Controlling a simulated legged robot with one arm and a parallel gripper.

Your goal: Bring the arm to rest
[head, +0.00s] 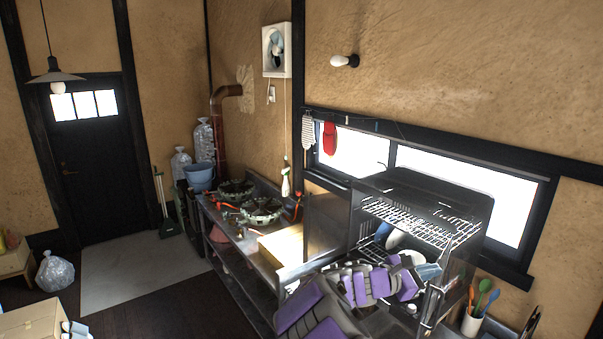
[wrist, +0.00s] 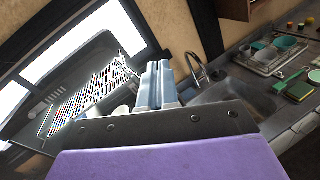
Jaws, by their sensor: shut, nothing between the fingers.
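My gripper (wrist: 159,84) shows in the wrist view as two pale blue fingers side by side, shut and empty. In the head view my purple and grey arm is folded low at the bottom centre, and the pale blue gripper tips (head: 428,272) are in front of the dish rack (head: 440,232). The wrist view shows the wire rack (wrist: 88,100) to the left of the fingers and the sink (wrist: 232,92) to the right. I cannot tell how far the fingers are from the rack.
A cup of utensils (head: 472,322) is right of the arm. The wrist view shows a tap (wrist: 196,68) and a tray of dishes (wrist: 262,62). Open floor (head: 185,307) lies left of the counter.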

